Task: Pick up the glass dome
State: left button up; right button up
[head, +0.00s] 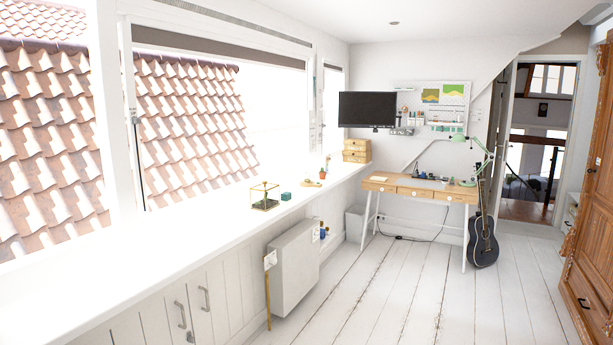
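A small clear glass case with thin brass-coloured edges (265,197) stands on the white windowsill counter, left of the picture's middle. It looks box-shaped, with a dark base and a small knob on top. It is the only glass cover I can make out, and I see no rounded dome. Neither of my grippers shows in the head view.
A small teal box (286,196) sits right of the case, with a small potted plant (322,173) and wooden drawers (356,151) farther along. A white radiator (293,268) stands below the sill. A desk (420,189) and guitar (483,240) are at the back. The white floor is mostly clear.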

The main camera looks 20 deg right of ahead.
aim_at(308, 172)
jog(key=i+l+z, duration=0.65)
jog(key=i, duration=0.4)
jog(key=i+l+z, duration=0.35)
jog(key=i, duration=0.2)
jog(key=i+z, duration=0.3)
jog(key=i, duration=2.2)
jog(key=i+u, duration=0.1)
jog(key=i, duration=0.45)
jog(key=i+l+u, duration=0.1)
jog(key=i, duration=0.5)
jog(key=i+l+u, duration=0.1)
jog(key=i, duration=0.45)
jog(key=i+l+u, duration=0.15)
jog(key=i+u, duration=0.2)
jog(key=u, duration=0.15)
jog(key=i+l+u, duration=0.25)
jog(key=u, duration=0.2)
jog(key=i+l+u, duration=0.3)
jog(key=u, duration=0.2)
jog(key=i+l+u, duration=0.15)
jog(key=l+u, duration=0.3)
